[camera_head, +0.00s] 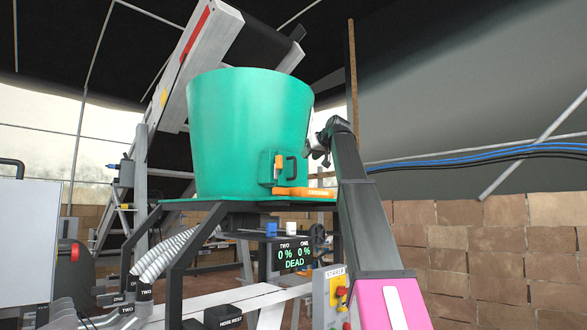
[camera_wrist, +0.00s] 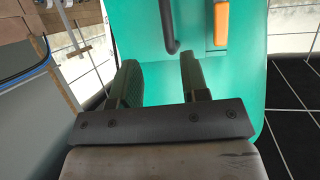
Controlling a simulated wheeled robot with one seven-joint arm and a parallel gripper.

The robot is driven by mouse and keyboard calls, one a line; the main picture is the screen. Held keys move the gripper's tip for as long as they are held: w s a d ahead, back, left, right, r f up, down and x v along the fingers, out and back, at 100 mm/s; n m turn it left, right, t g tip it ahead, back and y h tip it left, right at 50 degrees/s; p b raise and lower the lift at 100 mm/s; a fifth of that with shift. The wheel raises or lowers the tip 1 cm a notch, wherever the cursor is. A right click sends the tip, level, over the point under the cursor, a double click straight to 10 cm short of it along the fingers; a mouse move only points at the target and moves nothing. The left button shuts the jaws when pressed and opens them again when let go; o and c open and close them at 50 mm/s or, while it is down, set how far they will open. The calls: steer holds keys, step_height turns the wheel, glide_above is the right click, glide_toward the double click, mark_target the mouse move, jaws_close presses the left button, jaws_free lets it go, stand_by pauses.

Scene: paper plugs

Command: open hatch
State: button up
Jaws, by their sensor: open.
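The hatch (camera_head: 283,176) is a small green panel low on the side of the big green tub (camera_head: 240,125). It carries a black bar handle (camera_head: 291,168) and an orange latch (camera_head: 279,160) to the left of the handle. In the wrist view the handle (camera_wrist: 167,30) comes in from the top edge, with the orange latch (camera_wrist: 220,22) to its right. The hatch looks shut. My gripper (camera_wrist: 158,72) is open and empty. Its two fingers point at the tub, and the handle's end shows beyond the gap between them, apparently apart from them.
An orange bar (camera_head: 304,192) lies on the green platform (camera_head: 190,204) below the hatch. A conveyor (camera_head: 190,60) rises behind the tub. A display (camera_head: 294,255) reading DEAD hangs below the platform. Blue and black cables (camera_head: 480,154) cross at right.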

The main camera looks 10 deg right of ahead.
mark_target(295, 174)
steer(key=x, duration=0.7)
steer(key=a+x, duration=0.1)
steer(key=x, duration=0.2)
steer(key=shift+a, duration=0.1)
jaws_close()
